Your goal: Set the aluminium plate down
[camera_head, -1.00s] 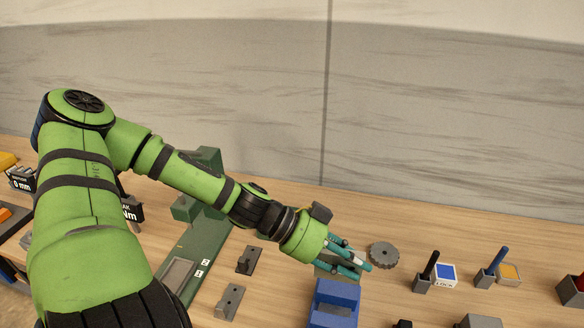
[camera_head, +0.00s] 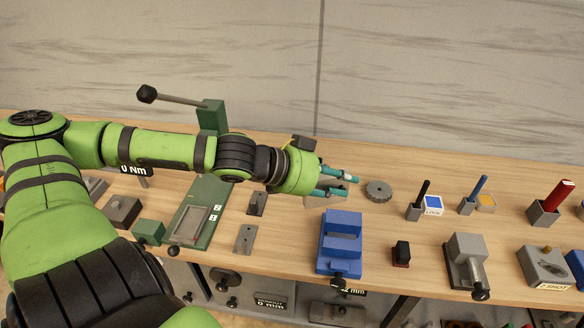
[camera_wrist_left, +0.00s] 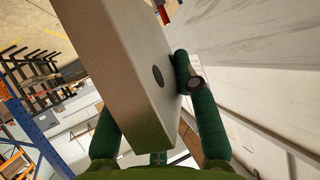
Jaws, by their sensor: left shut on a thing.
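My left gripper (camera_head: 342,183) is shut on the aluminium plate (camera_wrist_left: 130,80), a pale thick plate with one dark round hole. In the left wrist view it stands tilted between the two green fingers (camera_wrist_left: 155,120) and fills much of the picture. In the head view a grey piece (camera_head: 322,202) shows just below the fingers, mostly hidden by them; I cannot tell there whether it touches the bench. The gripper is above the wooden bench (camera_head: 300,235), behind the blue fixture (camera_head: 341,240). My right gripper is not in view.
A grey toothed disc (camera_head: 378,191) lies right of the fingers. Two small plates with holes, one dark (camera_head: 257,203) and one grey (camera_head: 245,238), lie to the left beside a green lever press (camera_head: 200,210). Pens in holders (camera_head: 415,210) and several small fixtures (camera_head: 467,260) stand right.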

